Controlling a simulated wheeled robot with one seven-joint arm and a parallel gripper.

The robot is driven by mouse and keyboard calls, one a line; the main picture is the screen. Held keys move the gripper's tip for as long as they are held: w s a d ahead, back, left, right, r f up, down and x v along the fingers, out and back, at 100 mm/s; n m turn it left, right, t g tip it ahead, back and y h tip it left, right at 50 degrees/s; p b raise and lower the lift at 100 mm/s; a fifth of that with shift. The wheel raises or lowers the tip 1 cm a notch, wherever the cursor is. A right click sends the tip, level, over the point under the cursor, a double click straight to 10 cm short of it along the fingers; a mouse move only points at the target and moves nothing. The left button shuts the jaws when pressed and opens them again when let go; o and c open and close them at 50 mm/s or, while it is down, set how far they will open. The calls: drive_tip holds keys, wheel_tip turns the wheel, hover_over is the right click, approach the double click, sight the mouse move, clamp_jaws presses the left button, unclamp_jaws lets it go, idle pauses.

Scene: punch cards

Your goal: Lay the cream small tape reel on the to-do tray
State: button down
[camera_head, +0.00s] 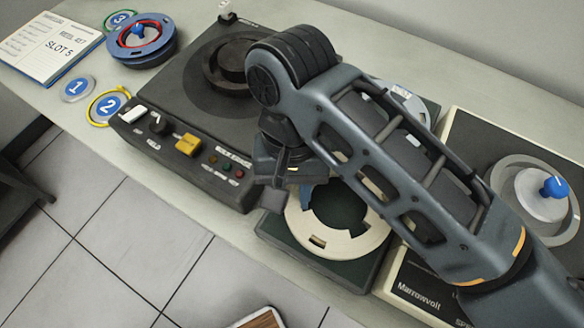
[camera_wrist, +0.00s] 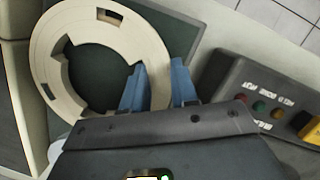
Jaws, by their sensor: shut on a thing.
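The cream small tape reel (camera_head: 337,245) is a flat ring with notches around its open centre. In the head view it shows below my arm, over a dark green tray surface (camera_head: 343,213). My gripper (camera_head: 298,193) is at the reel's left side, partly hidden by my wrist. In the wrist view the reel (camera_wrist: 152,52) lies between the blue fingers of my gripper (camera_wrist: 158,88), shut on its rim. The green surface (camera_wrist: 103,75) shows through the reel's hole. I cannot tell whether the reel touches that surface.
A tape machine (camera_head: 180,120) with buttons stands left of the tray. Another machine (camera_head: 541,185) with a grey reel and blue knob stands right. At the far left are an open notebook (camera_head: 48,45), a blue reel (camera_head: 142,41) and numbered discs (camera_head: 77,88).

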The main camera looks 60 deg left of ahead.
drive_tip(key=shift+f, duration=0.55)
drive_tip(key=c, duration=0.8)
unclamp_jaws()
drive_tip(key=shift+c, duration=0.3)
drive_tip(key=shift+c, duration=1.4)
drive_tip(key=p+v, duration=0.3)
drive_tip(key=d+p+v, duration=0.1)
drive_tip(key=p+v, duration=0.1)
drive_tip(key=s+p+v, duration=0.1)
drive_tip(key=p+v, duration=0.2)
drive_tip(key=shift+d+r+p, duration=0.3)
drive_tip(key=shift+d+r, duration=0.05)
drive_tip(key=shift+r, duration=0.25)
drive_tip(key=shift+s, duration=0.1)
